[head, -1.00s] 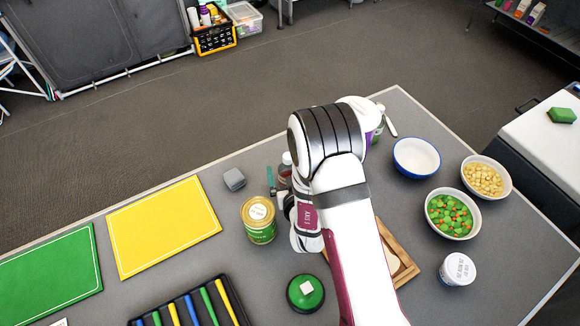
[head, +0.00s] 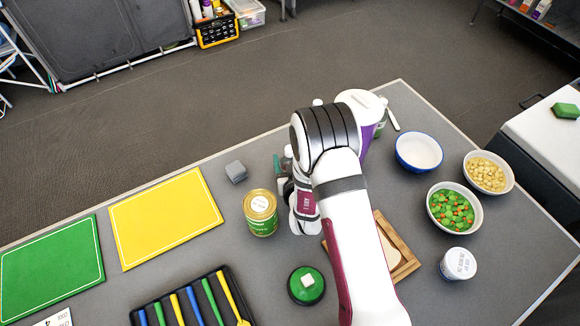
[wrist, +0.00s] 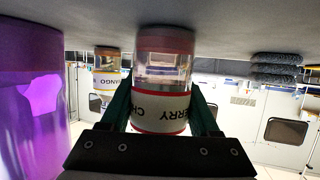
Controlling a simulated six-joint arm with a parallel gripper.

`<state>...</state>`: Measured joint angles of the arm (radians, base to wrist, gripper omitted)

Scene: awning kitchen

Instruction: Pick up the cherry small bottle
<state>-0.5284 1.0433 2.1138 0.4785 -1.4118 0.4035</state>
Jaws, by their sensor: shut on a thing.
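The cherry small bottle (wrist: 163,75) shows upside down in the wrist view, with a pale pink end, a clear middle and a white label with red edging reading CHERRY. My gripper (wrist: 162,112) is shut on it, one teal finger on each side. In the head view the bottle (head: 288,152) is mostly hidden by my arm. My gripper (head: 283,172) is there behind the green can. I cannot tell whether the bottle is clear of the table.
A green can (head: 261,212) stands close in front of my gripper. A grey block (head: 236,172) lies to the left. A mango bottle (wrist: 106,75) and a purple container (wrist: 30,110) are near in the wrist view. Bowls (head: 418,153) stand to the right.

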